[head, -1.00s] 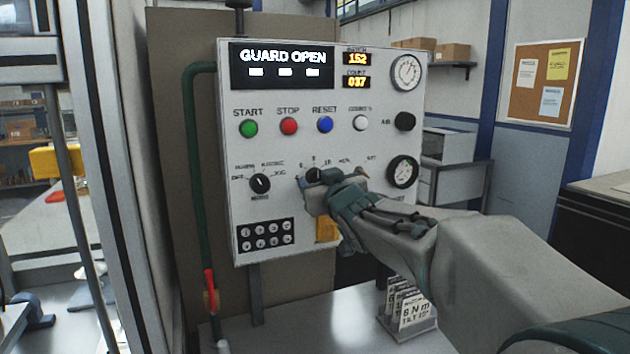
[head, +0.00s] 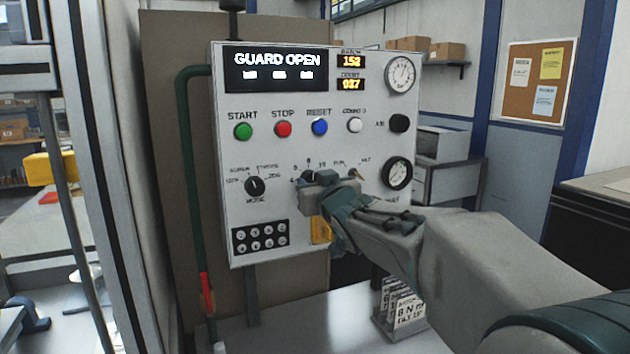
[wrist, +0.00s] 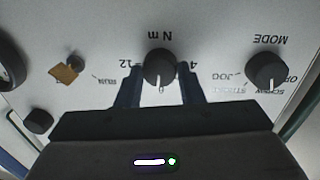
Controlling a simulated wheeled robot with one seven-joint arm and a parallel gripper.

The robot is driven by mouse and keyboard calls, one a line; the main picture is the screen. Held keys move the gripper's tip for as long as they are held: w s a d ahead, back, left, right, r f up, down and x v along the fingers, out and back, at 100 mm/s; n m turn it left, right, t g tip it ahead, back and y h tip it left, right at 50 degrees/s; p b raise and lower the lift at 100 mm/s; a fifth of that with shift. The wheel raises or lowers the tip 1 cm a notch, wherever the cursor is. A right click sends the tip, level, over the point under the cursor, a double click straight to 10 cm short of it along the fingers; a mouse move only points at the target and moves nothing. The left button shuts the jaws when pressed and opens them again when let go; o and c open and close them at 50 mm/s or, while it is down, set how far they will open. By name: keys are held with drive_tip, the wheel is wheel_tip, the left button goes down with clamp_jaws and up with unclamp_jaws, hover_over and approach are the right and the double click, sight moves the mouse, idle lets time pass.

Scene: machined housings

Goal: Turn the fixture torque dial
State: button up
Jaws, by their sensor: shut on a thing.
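The torque dial (wrist: 158,66) is a dark round knob under the label "N m", upside down in the wrist view. Its white pointer line is toward the bottom of that picture, by a small numeral; 4 and 12 are to its sides. My gripper (wrist: 160,80) has one finger on each side of the knob, shut on it. In the head view my gripper (head: 311,186) is at the lower middle of the white control panel (head: 290,95), covering most of the dial; only its dark upper edge (head: 309,174) shows.
The mode knob (head: 255,187) is left of the dial, and a small key-like switch (head: 356,174) with a brown tag (wrist: 64,74) is right of it. Coloured buttons (head: 283,129) are above and a black keypad (head: 260,237) is below left. Number cards (head: 402,305) stand on the bench.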

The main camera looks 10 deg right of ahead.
drive_tip(key=m+p, duration=0.3)
drive_tip(key=shift+r+m+p, duration=0.2)
drive_tip(key=shift+m+p, duration=0.2)
drive_tip(key=shift+d+f+m+g+p, duration=0.15)
drive_tip(key=shift+m+g+p, duration=0.15)
drive_tip(key=shift+m+p, duration=1.35)
drive_tip(key=shift+m, duration=0.25)
drive_tip(key=o, duration=1)
drive_tip(key=shift+s, duration=0.15)
drive_tip(key=s+d+b, duration=0.1)
drive_tip(key=s+b, duration=0.1)
drive_tip(key=s, duration=1.1)
drive_tip(key=shift+s+d+r, duration=0.2)
drive_tip(key=shift+d+r, duration=0.2)
